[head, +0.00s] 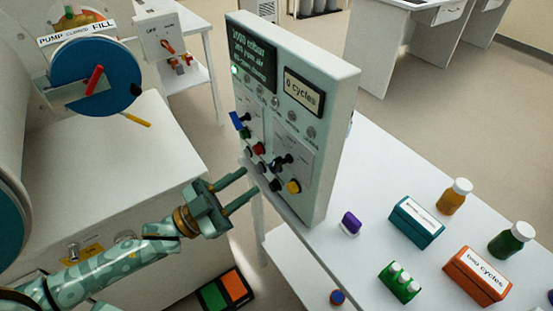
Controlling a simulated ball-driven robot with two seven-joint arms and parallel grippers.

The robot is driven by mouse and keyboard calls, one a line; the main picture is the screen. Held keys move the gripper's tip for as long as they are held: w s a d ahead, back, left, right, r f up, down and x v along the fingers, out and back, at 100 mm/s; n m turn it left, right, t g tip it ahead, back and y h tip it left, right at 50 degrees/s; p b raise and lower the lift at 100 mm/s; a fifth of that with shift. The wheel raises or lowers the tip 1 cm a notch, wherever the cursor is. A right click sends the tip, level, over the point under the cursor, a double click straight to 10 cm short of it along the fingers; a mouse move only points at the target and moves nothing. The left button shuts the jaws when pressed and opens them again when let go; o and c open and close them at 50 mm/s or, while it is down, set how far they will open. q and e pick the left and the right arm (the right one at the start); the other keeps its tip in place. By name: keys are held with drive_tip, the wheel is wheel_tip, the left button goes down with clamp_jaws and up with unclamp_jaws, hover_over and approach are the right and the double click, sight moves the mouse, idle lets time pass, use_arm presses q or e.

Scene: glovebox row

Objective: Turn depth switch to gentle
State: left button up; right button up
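The upright pale control panel (330,130) stands at the table's left end, its face turned left. It carries a blue-handled switch (239,122), a black rotary switch (282,161), and red, blue, black and yellow buttons. The labels by the switches are too small to read, so I cannot tell which one is the depth switch or where it points. My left gripper (250,180) is open and empty, its two fingers apart and pointing at the lower left part of the panel, near the buttons. I cannot tell whether the tips touch the panel. My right gripper is not in view.
The panel's display (303,92) reads "0 cycles". The white table (365,185) holds a blue box (417,222), an orange box (477,276), bottles and a green vial rack (400,283). A glovebox with a blue round door (97,65) stands left.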

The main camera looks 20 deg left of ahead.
sight(274, 164)
use_arm(q)
drive_tip(key=x, duration=0.8)
drive_tip(key=shift+w+d+r, duration=0.15)
drive_tip(key=shift+d, duration=0.1)
clamp_jaws()
